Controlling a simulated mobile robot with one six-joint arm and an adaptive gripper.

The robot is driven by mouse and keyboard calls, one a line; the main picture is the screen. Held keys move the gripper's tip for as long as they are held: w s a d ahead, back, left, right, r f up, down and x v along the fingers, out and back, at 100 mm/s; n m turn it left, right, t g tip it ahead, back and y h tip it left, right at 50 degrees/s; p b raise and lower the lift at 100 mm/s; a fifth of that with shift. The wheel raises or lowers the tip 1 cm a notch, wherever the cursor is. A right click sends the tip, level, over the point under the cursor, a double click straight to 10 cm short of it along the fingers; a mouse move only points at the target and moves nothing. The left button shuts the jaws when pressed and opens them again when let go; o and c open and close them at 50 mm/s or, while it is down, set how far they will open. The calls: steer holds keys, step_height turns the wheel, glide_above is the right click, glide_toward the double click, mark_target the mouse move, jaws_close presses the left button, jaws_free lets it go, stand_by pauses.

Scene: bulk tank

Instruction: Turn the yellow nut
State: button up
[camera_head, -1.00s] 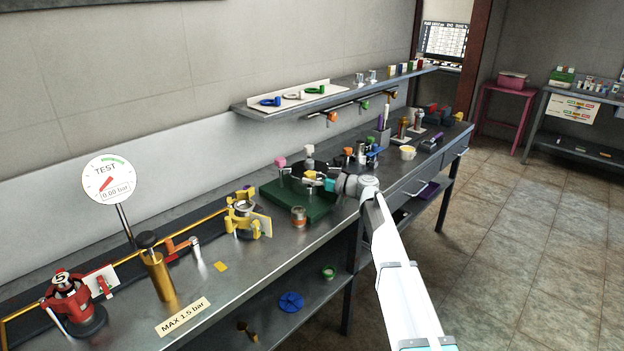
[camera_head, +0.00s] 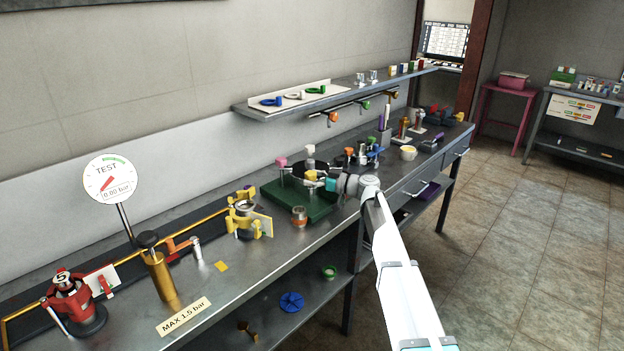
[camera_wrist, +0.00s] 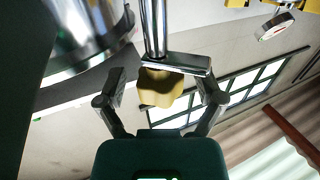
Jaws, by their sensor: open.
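The yellow nut (camera_wrist: 161,88) is a lobed, knob-like piece under a metal bar and rod in the wrist view. My gripper (camera_wrist: 161,90) is open, with one finger on each side of the nut. A gap shows on the left side; on the right I cannot tell whether the finger touches. In the head view my gripper (camera_head: 318,183) is at the right side of the dark round lid on a green base (camera_head: 292,207). A small yellow patch (camera_head: 311,175) there seems to be the nut, partly hidden by my gripper.
Pink (camera_head: 281,162) and white (camera_head: 309,150) knobs stand around the lid. A shiny metal cylinder (camera_wrist: 85,35) is close by in the wrist view.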

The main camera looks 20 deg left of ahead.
steer(key=shift+d, duration=0.15)
steer(key=d, duration=1.1)
steer(key=shift+d, duration=0.3)
steer(key=s+d+f+m+h+p, duration=0.2)
steer(key=s+d+m+h, duration=0.4)
steer(key=s+d, duration=0.4)
steer(key=s+d+f+m+h+p, duration=0.3)
steer(key=s+d+m+h+p, duration=0.2)
steer(key=s+d, duration=0.5)
steer(key=s+d+f+m+h+p, duration=0.2)
steer(key=s+d+m+h+p, duration=0.2)
steer(key=d, duration=1.5)
steer(key=s+m+h, duration=0.3)
steer(key=s, duration=0.3)
steer(key=shift+s+d+f, duration=0.2)
steer(key=shift+s+d, duration=0.15)
steer(key=shift+d, duration=0.05)
